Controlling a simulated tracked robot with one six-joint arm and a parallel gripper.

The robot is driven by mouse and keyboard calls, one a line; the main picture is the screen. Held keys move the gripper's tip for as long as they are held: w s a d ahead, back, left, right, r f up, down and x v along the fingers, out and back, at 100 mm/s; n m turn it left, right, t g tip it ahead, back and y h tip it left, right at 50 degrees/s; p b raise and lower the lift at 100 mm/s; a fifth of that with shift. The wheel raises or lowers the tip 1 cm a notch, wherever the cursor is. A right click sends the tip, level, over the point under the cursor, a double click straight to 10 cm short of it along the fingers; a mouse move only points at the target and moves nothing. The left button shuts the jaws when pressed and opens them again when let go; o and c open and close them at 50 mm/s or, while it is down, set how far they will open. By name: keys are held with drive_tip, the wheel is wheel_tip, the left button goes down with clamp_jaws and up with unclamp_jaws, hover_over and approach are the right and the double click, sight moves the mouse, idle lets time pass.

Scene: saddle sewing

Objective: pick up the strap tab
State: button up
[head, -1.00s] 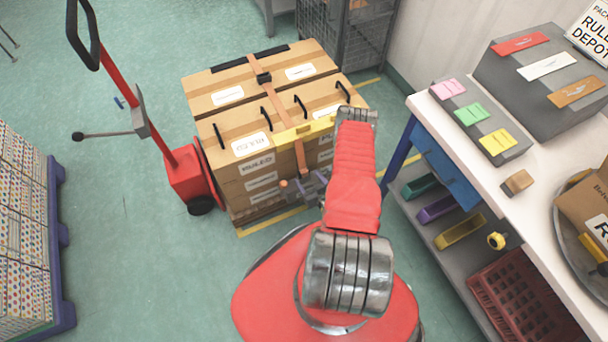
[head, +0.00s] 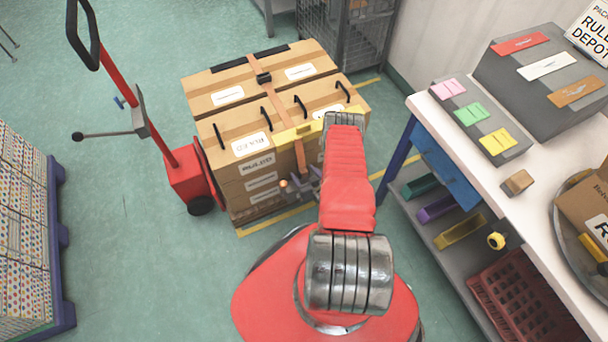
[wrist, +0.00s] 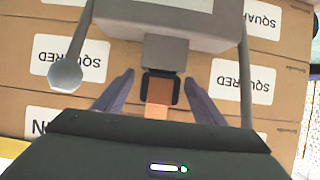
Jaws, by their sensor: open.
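An orange strap (head: 282,103) runs over the cardboard boxes and down their front face. In the wrist view a short orange piece (wrist: 158,109), which looks like the strap tab, shows with a black loop (wrist: 160,76) at its far end. My gripper (wrist: 158,80) is open, its two purple fingers on either side of the loop with gaps on both sides. I cannot tell how far in depth the fingers are from it. In the head view my gripper (head: 303,189) is low in front of the boxes, partly hidden by my red arm.
The boxes (head: 225,135) carry black handles and a yellow band (head: 290,134). A red hand truck (head: 183,172) stands at their left. A white-topped bench (head: 455,140) with coloured tabs on grey blocks is at right. A pallet stack (head: 22,210) is far left. Floor between is clear.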

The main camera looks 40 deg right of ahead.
idle(0.4)
drive_tip(key=c, duration=1.2)
drive_tip(key=shift+o, duration=0.2)
drive_tip(key=shift+r, duration=5)
